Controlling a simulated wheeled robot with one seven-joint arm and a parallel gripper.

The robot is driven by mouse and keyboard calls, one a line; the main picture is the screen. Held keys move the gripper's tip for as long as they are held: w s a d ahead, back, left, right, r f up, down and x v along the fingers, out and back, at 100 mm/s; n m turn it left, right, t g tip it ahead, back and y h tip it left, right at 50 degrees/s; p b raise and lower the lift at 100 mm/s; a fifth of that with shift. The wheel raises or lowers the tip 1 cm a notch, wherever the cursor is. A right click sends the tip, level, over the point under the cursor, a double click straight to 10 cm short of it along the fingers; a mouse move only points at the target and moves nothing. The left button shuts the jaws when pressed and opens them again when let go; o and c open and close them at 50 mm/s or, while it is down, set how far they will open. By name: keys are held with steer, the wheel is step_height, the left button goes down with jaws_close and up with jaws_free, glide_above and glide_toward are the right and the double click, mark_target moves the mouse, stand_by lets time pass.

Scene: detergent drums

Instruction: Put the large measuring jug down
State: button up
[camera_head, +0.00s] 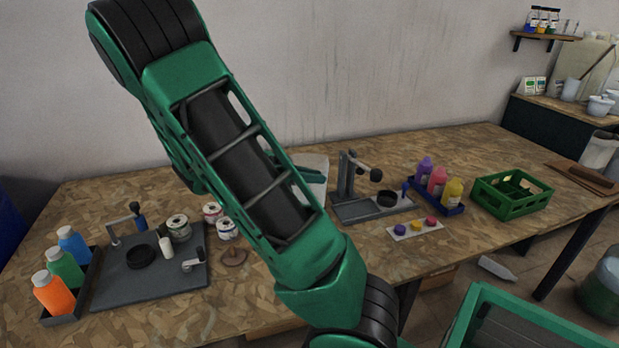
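A pale grey, translucent vessel, which looks like the large measuring jug (318,162), shows partly behind my arm near the middle of the table's back edge. My arm hides its left side and lower part. A green piece of my gripper (308,175) lies across the front of the jug. The rest of my gripper is hidden behind my arm. I cannot see both fingertips, or whether the jug's base touches the table.
The wooden table (480,155) has free room at its back right. A grey stand (372,207), a bottle tray (437,205), a green crate (511,210) and a colored-cap strip (414,230) stand right of my arm. A dark work plate (150,285), tins and a bottle rack (88,262) stand left.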

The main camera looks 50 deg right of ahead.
steer(key=shift+o, duration=1.3)
steer(key=v, duration=1.2)
steer(key=s+f+n+y, duration=0.4)
steer(key=s+n+y, duration=0.25)
steer(key=s, duration=0.35)
steer(key=s+a+r+n+t+y, duration=0.2)
steer(key=s+a+n+t+y, duration=0.2)
steer(key=s+a+n, duration=0.5)
steer(key=shift+s+a+n+t+y, duration=0.35)
steer(key=shift+s+n+y, duration=0.2)
steer(key=shift+s+y, duration=0.4)
